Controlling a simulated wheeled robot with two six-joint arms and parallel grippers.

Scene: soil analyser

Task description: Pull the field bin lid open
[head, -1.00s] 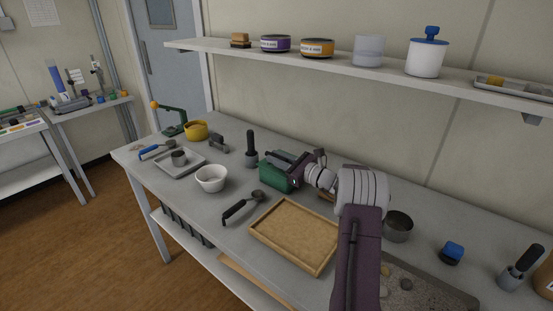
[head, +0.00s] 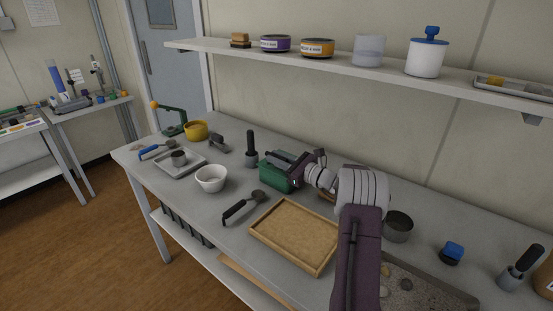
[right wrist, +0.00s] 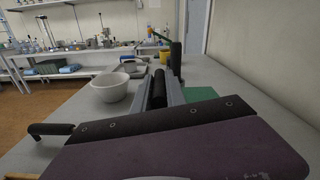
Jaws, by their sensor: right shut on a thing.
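The field bin appears to be the small green box (head: 273,175) near the middle of the bench. Its green surface also shows in the right wrist view (right wrist: 200,94), to the right of the fingers. My right gripper (head: 291,168) is at the bin's right side and upper part, and covers part of it. In the right wrist view my right gripper's grey fingers (right wrist: 160,90) are shut, with a dark rounded piece between them, which looks like the lid's handle. The lid's edge and how far it is open cannot be made out. My left gripper is not in view.
A black-handled tool (head: 250,146) stands upright just left of the bin. A white bowl (head: 211,178), a black scoop (head: 243,206) and a wooden tray (head: 257,233) lie in front. A metal cup (head: 398,226) stands right of my arm. The shelf (head: 390,73) runs above.

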